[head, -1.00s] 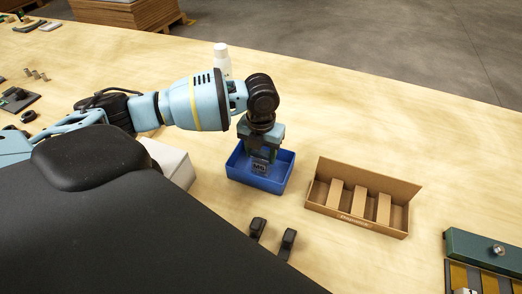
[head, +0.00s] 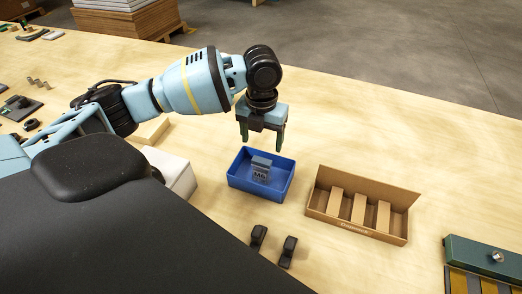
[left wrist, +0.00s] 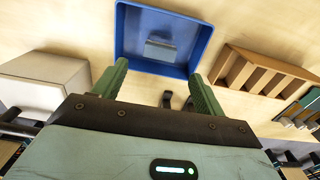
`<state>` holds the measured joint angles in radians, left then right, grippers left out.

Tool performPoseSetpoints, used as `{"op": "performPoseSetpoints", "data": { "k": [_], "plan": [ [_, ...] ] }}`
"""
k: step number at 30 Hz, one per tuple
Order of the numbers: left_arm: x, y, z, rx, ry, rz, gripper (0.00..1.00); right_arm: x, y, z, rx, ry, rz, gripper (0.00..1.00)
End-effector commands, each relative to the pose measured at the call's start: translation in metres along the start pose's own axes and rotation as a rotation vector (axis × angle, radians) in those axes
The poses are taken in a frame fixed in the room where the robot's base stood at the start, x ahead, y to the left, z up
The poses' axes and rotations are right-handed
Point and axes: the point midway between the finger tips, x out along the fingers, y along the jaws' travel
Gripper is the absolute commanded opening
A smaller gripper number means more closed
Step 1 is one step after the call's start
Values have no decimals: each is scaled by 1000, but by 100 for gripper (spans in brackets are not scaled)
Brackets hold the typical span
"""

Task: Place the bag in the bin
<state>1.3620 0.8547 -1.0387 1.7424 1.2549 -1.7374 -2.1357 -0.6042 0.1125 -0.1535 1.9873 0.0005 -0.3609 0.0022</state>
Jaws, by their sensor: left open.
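The bag (head: 261,170), small and grey with an "M6" label, stands inside the blue bin (head: 240,187), near its middle. In the left wrist view the bag (left wrist: 160,47) also lies within the walls of the bin (left wrist: 128,38). My left gripper (head: 261,146), with green fingers, is open and empty above the bin's far side, clear of the bag. Its two fingers (left wrist: 159,70) show spread apart in the left wrist view, with nothing between them. My right gripper is not in view.
A cardboard tray with dividers (head: 320,203) stands right of the bin. A white box (head: 178,174) is on its left. Two small black upright pieces (head: 287,252) stand in front. A green block (head: 480,255) lies at the far right. The table behind the bin is bare.

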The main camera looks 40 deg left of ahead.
Motion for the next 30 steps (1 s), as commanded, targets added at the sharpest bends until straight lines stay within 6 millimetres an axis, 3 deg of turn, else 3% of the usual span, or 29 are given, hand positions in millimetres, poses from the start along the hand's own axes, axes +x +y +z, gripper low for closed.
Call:
{"op": "performPoseSetpoints", "data": {
  "k": [3,9,30],
  "plan": [
    [-19,-1,0,1,-2,-1,72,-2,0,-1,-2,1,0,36],
    [-34,0,0,1,-1,-1,72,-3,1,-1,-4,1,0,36],
    [-36,0,0,1,1,0,72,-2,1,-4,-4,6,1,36]
  ]
}}
